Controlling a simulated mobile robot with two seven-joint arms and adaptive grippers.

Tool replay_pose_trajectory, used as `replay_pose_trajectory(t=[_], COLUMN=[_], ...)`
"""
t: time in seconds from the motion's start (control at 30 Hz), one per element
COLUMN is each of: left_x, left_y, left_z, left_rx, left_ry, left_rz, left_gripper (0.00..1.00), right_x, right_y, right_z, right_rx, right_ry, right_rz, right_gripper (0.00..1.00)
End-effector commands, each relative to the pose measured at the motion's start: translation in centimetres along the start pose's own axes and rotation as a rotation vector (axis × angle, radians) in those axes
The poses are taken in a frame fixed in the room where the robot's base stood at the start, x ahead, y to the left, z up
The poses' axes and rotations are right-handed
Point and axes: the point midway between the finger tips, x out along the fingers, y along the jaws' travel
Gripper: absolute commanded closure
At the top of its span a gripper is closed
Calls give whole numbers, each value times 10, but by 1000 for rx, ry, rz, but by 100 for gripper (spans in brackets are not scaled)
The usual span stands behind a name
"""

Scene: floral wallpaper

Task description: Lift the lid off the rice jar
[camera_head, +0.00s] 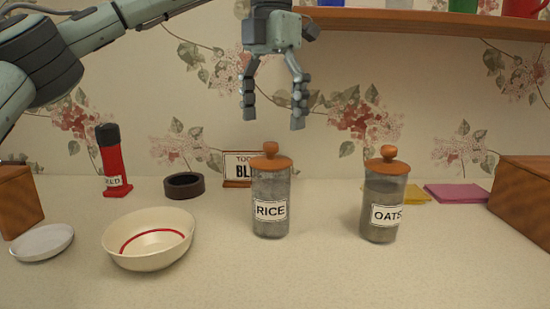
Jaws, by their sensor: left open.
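The rice jar (270,225) is a clear glass jar with grey contents and a white RICE label, standing upright on the counter. Its round wooden lid (270,163) with a ball knob sits on top of it. My left gripper (273,112) hangs above the lid with its fingers pointing down, open and empty. The fingertips are apart from the knob and a little higher in the picture. My right gripper is not in view.
An oats jar (381,212) with a similar lid stands to the right. A cream bowl (150,240), a white plate (42,243), a red bottle (114,165) and a dark ring (184,186) are to the left. A small sign (237,168) is behind. A wooden shelf (430,22) is above right.

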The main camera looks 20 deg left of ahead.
Motion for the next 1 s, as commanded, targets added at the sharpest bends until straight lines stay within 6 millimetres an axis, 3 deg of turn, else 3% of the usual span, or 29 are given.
replay_pose_trajectory(t=[0.1, 0.4, 0.7, 1.0], left_x=[15, 55, 62, 61], left_y=[1, 6, 6, 5], left_z=[0, 3, 4, 4], left_rx=[1, 1, -1, 0], left_ry=[1, 0, -3, -3], left_rz=[0, 0, 0, 0], left_gripper=[13, 13, 13, 48], right_x=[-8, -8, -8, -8], right_y=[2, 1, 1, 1], right_z=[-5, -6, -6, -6], right_rx=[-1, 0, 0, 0], right_ry=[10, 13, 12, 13], right_rz=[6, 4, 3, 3], right_gripper=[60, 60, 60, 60])
